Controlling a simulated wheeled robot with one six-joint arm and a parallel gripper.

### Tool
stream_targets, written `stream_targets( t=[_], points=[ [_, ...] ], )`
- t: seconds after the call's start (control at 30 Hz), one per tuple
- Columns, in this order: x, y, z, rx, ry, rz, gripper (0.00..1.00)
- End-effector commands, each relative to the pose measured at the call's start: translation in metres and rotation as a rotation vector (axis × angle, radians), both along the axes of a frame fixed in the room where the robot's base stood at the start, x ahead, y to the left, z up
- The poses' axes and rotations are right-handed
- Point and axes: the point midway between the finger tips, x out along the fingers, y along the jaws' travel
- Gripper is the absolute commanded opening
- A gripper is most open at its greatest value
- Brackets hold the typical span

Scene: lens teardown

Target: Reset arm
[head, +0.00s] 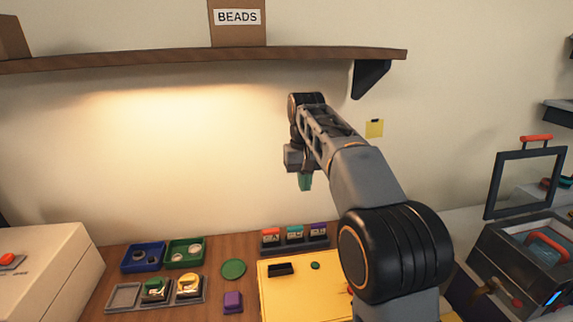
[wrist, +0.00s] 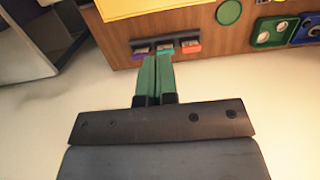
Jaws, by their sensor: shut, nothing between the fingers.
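My gripper (head: 306,182) hangs in the air above the back of the workbench in the head view, below the shelf and in front of the wall. Its green fingers point down. In the wrist view my gripper (wrist: 155,62) shows its two green fingers pressed together, with nothing between them. My arm is raised and reaches from the lower right toward the wall. The fingers are well clear of the bench and touch nothing.
The wooden shelf (head: 180,60) carries a BEADS box (head: 238,22). Below are a yellow mat (head: 300,295), a rack of coloured pieces (head: 295,238), blue (head: 143,257) and green trays (head: 184,252), a green disc (head: 233,268) and a purple block (head: 232,302). A machine (head: 525,265) stands right.

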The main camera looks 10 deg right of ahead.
Motion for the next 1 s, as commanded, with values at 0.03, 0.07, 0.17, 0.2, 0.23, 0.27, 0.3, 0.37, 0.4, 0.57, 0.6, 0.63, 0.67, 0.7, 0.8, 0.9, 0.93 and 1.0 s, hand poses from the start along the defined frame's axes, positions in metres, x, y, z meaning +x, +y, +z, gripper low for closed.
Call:
stream_targets(
  t=[0.03, 0.07, 0.17, 0.2, 0.23, 0.27, 0.3, 0.37, 0.4, 0.57, 0.6, 0.63, 0.67, 0.7, 0.8, 0.9, 0.93, 1.0],
  points=[
    [0.006, 0.000, -0.006, 0.000, -0.023, 0.003, 0.00],
    [0.009, 0.001, -0.015, 0.001, -0.030, 0.005, 0.00],
    [0.008, 0.000, -0.045, 0.001, -0.060, 0.012, 0.00],
    [0.003, 0.000, -0.053, 0.002, -0.081, 0.014, 0.00],
    [-0.002, -0.001, -0.059, 0.002, -0.097, 0.015, 0.00],
    [-0.008, -0.002, -0.065, 0.001, -0.113, 0.017, 0.00],
    [-0.017, -0.003, -0.071, 0.001, -0.138, 0.017, 0.00],
    [-0.032, -0.005, -0.081, 0.001, -0.174, 0.018, 0.00],
    [-0.043, -0.006, -0.086, 0.001, -0.197, 0.018, 0.00],
    [-0.094, -0.011, -0.110, -0.001, -0.292, 0.018, 0.00],
    [-0.108, -0.013, -0.116, -0.001, -0.313, 0.017, 0.00],
    [-0.118, -0.013, -0.120, -0.002, -0.329, 0.016, 0.00],
    [-0.128, -0.014, -0.124, -0.002, -0.344, 0.016, 0.00],
    [-0.140, -0.015, -0.129, -0.003, -0.362, 0.015, 0.00],
    [-0.166, -0.017, -0.140, -0.004, -0.397, 0.012, 0.00],
    [-0.186, -0.018, -0.145, -0.005, -0.415, 0.007, 0.00],
    [-0.190, -0.019, -0.146, -0.006, -0.420, 0.006, 0.00],
    [-0.196, -0.019, -0.143, -0.006, -0.438, 0.004, 0.00]
  ],
)
